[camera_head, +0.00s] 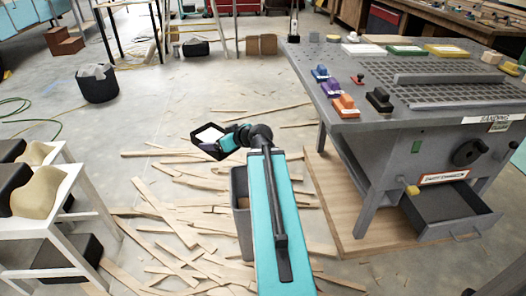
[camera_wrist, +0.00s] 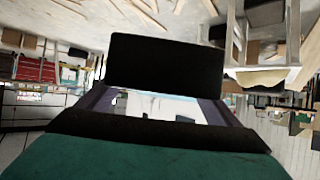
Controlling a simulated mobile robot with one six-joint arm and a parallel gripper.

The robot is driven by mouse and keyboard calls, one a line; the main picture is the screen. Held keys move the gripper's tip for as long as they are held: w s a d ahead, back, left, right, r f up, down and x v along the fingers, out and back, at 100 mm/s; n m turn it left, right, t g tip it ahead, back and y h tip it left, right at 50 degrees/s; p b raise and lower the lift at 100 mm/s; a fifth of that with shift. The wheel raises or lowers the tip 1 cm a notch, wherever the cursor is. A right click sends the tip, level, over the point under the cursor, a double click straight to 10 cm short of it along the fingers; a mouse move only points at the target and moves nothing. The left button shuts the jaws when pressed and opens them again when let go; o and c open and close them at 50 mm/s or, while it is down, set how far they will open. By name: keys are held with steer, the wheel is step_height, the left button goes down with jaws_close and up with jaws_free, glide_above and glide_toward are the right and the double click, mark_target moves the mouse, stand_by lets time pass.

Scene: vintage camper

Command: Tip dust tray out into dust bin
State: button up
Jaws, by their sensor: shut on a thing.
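A grey bin (camera_head: 241,215) stands on the floor below and right of the tray, partly hidden behind my arm. The tray is above the floor, apart from the bin.
The grey sanding table (camera_head: 350,118) stands at right with sanding blocks on top and an open drawer (camera_head: 455,226) low in front. Wood strips (camera_head: 165,215) litter the floor. A white stand (camera_head: 80,205) is at left, and a black bucket (camera_head: 98,86) stands farther back.

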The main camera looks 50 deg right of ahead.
steer(key=s+d+f+b, duration=0.3)
steer(key=s+d+b, duration=0.2)
steer(key=s+d, duration=0.7)
steer(key=shift+f+n+y, duration=0.3)
steer(key=shift+f+y, duration=0.1)
steer(key=shift+d+p, duration=0.1)
steer(key=shift+p, duration=0.35)
steer(key=d+f+m+t+y+p, duration=0.1)
steer(key=d+f+m+y+p, duration=0.2)
steer(key=f+m+y+p, duration=0.4)
steer(key=shift+d+m+t+y+p, duration=0.4)
steer(key=shift+m+p, duration=1.2)
steer(key=shift+p, duration=1.5)
steer(key=shift+w+a, duration=0.1)
steer(key=shift+a+f+n+b, duration=0.15)
steer(key=shift+n+b, duration=0.25)
steer(key=shift+b, duration=0.45)
steer(key=n+b, duration=0.1)
steer(key=b, duration=0.1)
steer(key=shift+g+h+b, duration=0.35)
steer(key=shift+g+h, duration=0.05)
